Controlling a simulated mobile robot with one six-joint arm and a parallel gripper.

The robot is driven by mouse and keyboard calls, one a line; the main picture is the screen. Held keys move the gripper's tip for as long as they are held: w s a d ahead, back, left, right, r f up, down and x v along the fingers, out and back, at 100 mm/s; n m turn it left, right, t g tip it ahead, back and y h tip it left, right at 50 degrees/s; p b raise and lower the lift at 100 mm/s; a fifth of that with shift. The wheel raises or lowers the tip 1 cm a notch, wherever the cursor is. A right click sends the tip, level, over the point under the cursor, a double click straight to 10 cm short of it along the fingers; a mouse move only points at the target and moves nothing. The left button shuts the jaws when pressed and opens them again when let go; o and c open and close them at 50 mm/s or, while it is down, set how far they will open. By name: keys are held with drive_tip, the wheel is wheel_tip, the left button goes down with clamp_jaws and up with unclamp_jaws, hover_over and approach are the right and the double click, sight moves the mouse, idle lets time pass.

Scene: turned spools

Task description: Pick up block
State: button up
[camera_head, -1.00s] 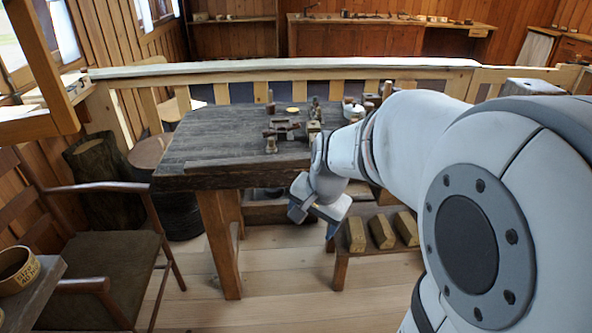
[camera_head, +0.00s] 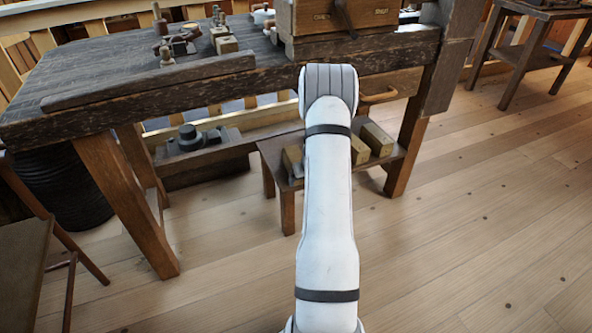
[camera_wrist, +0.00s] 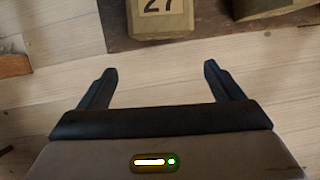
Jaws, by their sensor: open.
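A wooden block marked 27 (camera_wrist: 160,22) sits at the top of the wrist view, at the near edge of a low dark bench (camera_wrist: 213,22). Part of another block (camera_wrist: 265,7) shows to its right. My gripper (camera_wrist: 160,69) is open and empty, its fingers pointing toward the marked block but apart from it, with floorboards between them. In the head view, blocks (camera_head: 377,138) lie on the low bench (camera_head: 279,178) on both sides of my arm, which covers part of them. My gripper is hidden there.
The heavy workbench (camera_head: 75,101) stands over and behind the low bench, with tools and a wooden box (camera_head: 360,17) on top. A chair (camera_head: 30,240) is at the left. A small table (camera_head: 541,55) stands far right. The floor (camera_head: 480,230) at right is clear.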

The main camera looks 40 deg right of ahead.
sight(296, 159)
drive_tip(key=w+d, duration=0.1)
drive_tip(key=w, duration=0.2)
drive_tip(key=w+d+b, duration=0.1)
drive_tip(key=w, duration=0.3)
drive_tip(key=w+d, duration=0.2)
drive_tip(key=w, duration=0.2)
drive_tip(key=shift+f, duration=0.1)
drive_tip(key=b+x, duration=0.2)
drive_tip(key=x, duration=0.3)
drive_tip(key=shift+b, duration=0.35)
drive_tip(key=shift+c, duration=0.6)
drive_tip(key=c, duration=1)
drive_tip(key=shift+c, duration=0.8)
